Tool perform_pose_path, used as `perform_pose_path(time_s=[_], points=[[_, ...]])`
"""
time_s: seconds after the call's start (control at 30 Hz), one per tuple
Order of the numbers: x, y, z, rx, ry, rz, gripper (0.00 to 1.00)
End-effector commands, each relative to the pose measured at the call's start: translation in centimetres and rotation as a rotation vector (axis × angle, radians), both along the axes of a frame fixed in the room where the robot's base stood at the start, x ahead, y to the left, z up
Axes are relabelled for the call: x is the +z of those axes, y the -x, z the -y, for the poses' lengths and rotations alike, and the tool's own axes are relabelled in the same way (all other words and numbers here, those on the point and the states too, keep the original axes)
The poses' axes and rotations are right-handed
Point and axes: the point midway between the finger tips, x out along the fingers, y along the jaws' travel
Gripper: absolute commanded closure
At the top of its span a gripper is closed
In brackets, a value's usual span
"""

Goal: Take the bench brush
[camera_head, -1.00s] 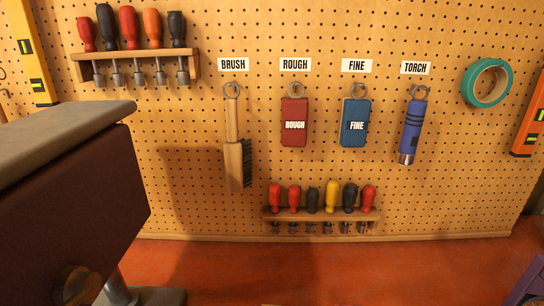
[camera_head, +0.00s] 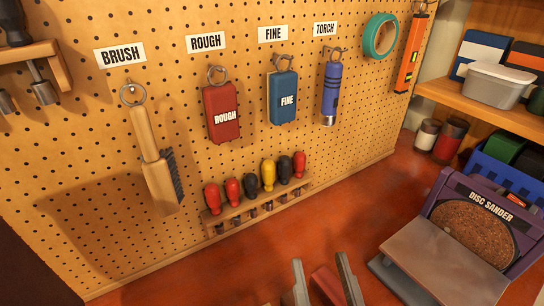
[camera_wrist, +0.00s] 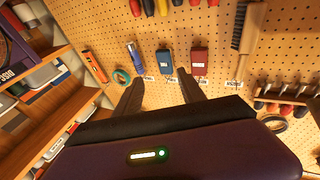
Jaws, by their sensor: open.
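The bench brush (camera_head: 155,155) has a pale wooden handle and block with dark bristles on its right side. It hangs by a ring from a hook on the pegboard, under the BRUSH label (camera_head: 120,54). In the wrist view the brush (camera_wrist: 246,28) appears upside down at the upper right. My gripper (camera_head: 323,268) is at the bottom of the head view, to the right of the brush and apart from it. Its two fingers are spread and empty. In the wrist view my gripper (camera_wrist: 162,88) points toward the pegboard, with nothing between its fingers.
Beside the brush hang a red ROUGH block (camera_head: 222,112), a blue FINE block (camera_head: 283,98) and a blue torch (camera_head: 331,92). A screwdriver rack (camera_head: 258,208) sticks out below them. A disc sander (camera_head: 465,235) stands on the red bench at right, near shelves (camera_head: 455,100).

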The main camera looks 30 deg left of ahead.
Motion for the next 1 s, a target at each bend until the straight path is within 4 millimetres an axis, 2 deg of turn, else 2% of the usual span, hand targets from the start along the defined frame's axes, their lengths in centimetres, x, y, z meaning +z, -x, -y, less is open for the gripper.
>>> perform_pose_path(time_s=[0.03,0.1,0.23,0.3,0.4,0.5,0.67,1.0], points=[[2.6,-0.2,-2.8,0.044,-0.019,0.015,0.53],[4.9,-0.3,-6.1,0.098,-0.028,0.015,0.53],[7.5,-0.4,-12.2,0.194,0.014,-0.042,0.53],[9.0,0.2,-15.2,0.247,0.043,-0.072,0.53],[10.9,1.2,-18.7,0.316,0.08,-0.108,0.53],[12.3,2.4,-21.2,0.372,0.113,-0.133,0.53],[13.5,3.7,-23.3,0.422,0.144,-0.154,0.53],[13.6,2.6,-26.2,0.434,0.152,-0.161,0.53]])
